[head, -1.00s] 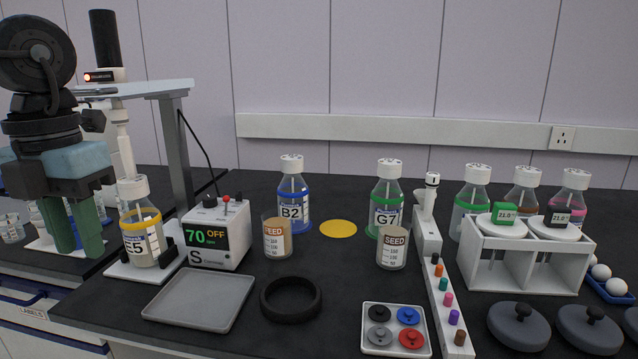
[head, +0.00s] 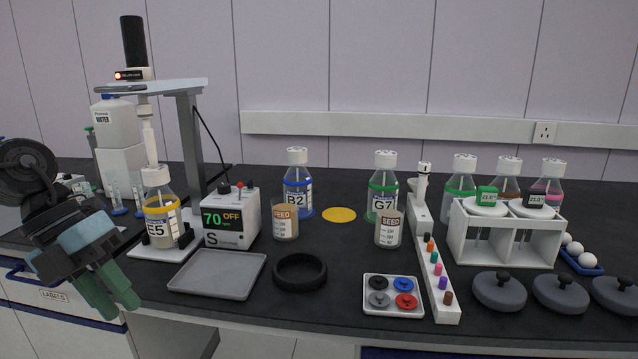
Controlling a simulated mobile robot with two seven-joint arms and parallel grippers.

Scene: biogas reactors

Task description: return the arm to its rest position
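My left gripper (head: 119,308) is at the lower left in the head view, at the end of my dark arm. Its two green fingers point down and to the right, with a narrow gap between them and nothing held. It hangs in front of the bench's left part, before a drawer front with a "LABELS" tag (head: 54,295). It is apart from the E5 bottle (head: 162,222) and the grey tray (head: 216,275). My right gripper is not in view.
The E5 bottle stands under a stand (head: 186,120) beside a stirrer box (head: 231,219) reading 70 OFF. Bottles B2 (head: 298,190) and G7 (head: 382,190), two beakers, a black ring (head: 299,272) and a white rack (head: 504,238) occupy the bench. Room in front of the bench is clear.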

